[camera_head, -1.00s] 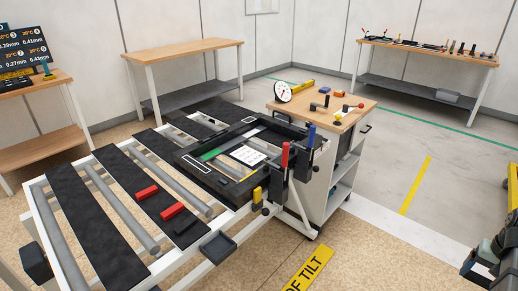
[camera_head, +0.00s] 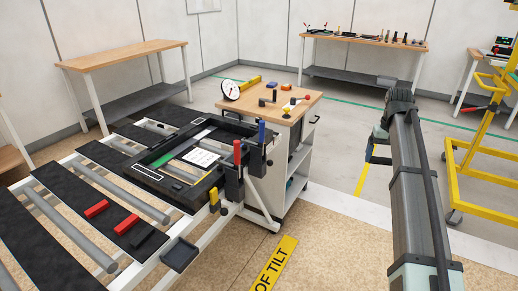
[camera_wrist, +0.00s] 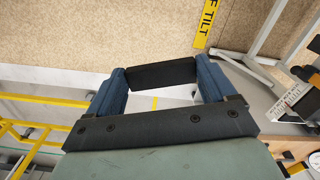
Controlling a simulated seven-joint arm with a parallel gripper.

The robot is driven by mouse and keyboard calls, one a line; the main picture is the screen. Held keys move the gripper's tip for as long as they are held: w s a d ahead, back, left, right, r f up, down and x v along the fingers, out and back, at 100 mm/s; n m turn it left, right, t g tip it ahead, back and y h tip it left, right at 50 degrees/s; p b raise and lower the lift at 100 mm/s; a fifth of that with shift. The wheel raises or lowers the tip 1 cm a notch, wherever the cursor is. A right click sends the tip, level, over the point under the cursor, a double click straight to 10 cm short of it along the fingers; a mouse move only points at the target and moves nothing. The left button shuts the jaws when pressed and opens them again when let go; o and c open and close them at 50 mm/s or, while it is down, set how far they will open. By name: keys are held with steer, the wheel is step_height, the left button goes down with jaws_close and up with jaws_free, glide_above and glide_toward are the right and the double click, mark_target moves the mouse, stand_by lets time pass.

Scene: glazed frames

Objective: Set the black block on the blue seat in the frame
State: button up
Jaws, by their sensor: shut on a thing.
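My gripper (camera_head: 377,147) is raised at the right over open floor, well away from the frame. In the wrist view my gripper (camera_wrist: 160,80) has its two blue fingers shut on a black block (camera_wrist: 162,73), which lies crosswise between the tips. The black-rimmed frame (camera_head: 152,174) lies on the slatted table at left of centre. A green strip (camera_head: 178,152), a white sheet (camera_head: 201,158) and a yellowish strip show inside it. I cannot make out a blue seat there.
Two red blocks (camera_head: 97,208) and another dark block (camera_head: 143,237) lie on a black slat. Clamps with red (camera_head: 237,150), blue (camera_head: 261,132) and yellow handles stand at the frame's near right corner. A wooden-topped cart (camera_head: 300,108) stands behind. A yellow stand (camera_head: 484,130) is at right.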

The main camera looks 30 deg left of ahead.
steer(key=w+a+n, duration=0.3)
steer(key=a+n, duration=0.1)
steer(key=a, duration=1.1)
steer(key=w+a+n, duration=0.3)
steer(key=a+n, duration=0.1)
steer(key=a, duration=1.1)
steer(key=s+a+f+n, duration=0.2)
steer(key=a+n, duration=0.1)
steer(key=a, duration=1)
steer(key=s+a+f+n, duration=0.1)
steer(key=s+a+n, duration=0.15)
steer(key=a, duration=1.15)
steer(key=shift+n, duration=0.35)
steer(key=shift+w+d+f, duration=0.1)
steer(key=shift+w+f, duration=0.1)
steer(key=shift+f, duration=2.25)
steer(key=shift+w+d+f, duration=0.1)
steer(key=shift+w+f, duration=0.05)
steer(key=shift+f, duration=2.3)
steer(key=shift+f, duration=0.2)
steer(key=o, duration=0.8)
steer(key=shift+o, duration=0.2)
steer(key=shift+r, duration=0.1)
step_height(320, 180, up, 12)
